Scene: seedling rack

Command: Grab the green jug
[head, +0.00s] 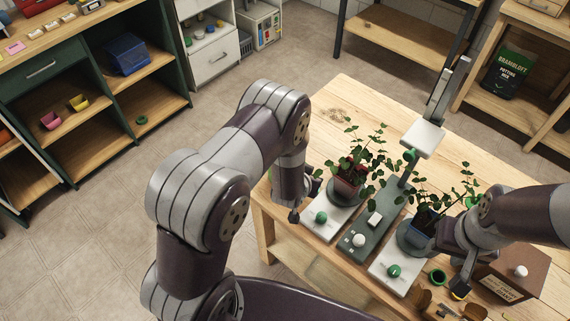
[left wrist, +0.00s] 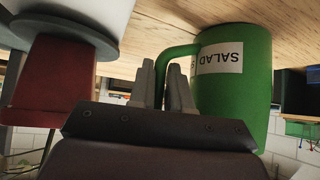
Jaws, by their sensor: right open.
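The green jug (left wrist: 235,85) shows in the left wrist view, upside down in the picture, with a white label reading SALAD (left wrist: 221,57). Its green handle (left wrist: 165,60) reaches left toward my left gripper (left wrist: 161,85). The handle passes between the two fingers; I cannot tell whether they press on it. In the head view my left gripper (head: 294,214) points down at the table's left edge, and my left arm mostly hides the jug there. My right gripper (head: 460,285) is open over the front right of the table, partly hidden by its own wrist.
A potted plant in a red pot (head: 349,187) stands close to the left gripper; its pot also shows in the left wrist view (left wrist: 55,80). A second plant (head: 425,215) stands beside my right arm. A grey device with knobs (head: 375,220) lies between them. A brown box (head: 525,270) is at right.

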